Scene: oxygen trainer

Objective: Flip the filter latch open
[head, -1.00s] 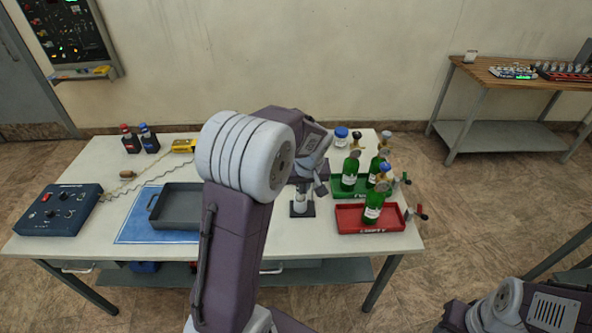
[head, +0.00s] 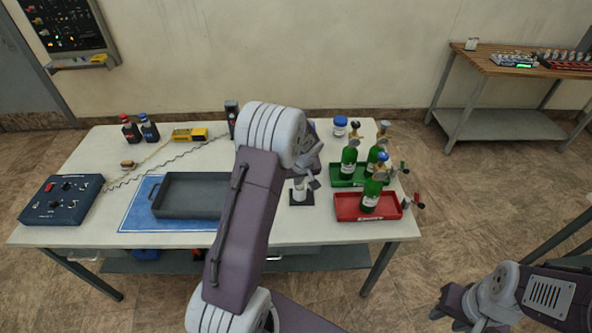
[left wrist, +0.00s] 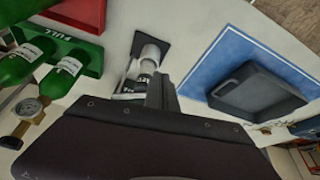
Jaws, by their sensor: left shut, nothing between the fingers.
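The filter unit is a small white cylinder on a dark square base (head: 301,196), at the front middle of the table. In the left wrist view its white body (left wrist: 150,55) shows with a dark part beside it. I cannot make out the latch or whether it is open. My left gripper (head: 313,182) is shut and empty, with its tips close beside the upper part of the filter unit. Its fingers (left wrist: 160,92) overlap the unit in the left wrist view, so contact is unclear. My right gripper (head: 442,306) is off the table at lower right, its jaws unclear.
Green bottles stand in a green tray (head: 340,183) and a red tray (head: 345,215) right of the filter unit. A grey tray (head: 180,208) lies on a blue mat (head: 137,215) to the left. A blue control box (head: 62,199) is at far left.

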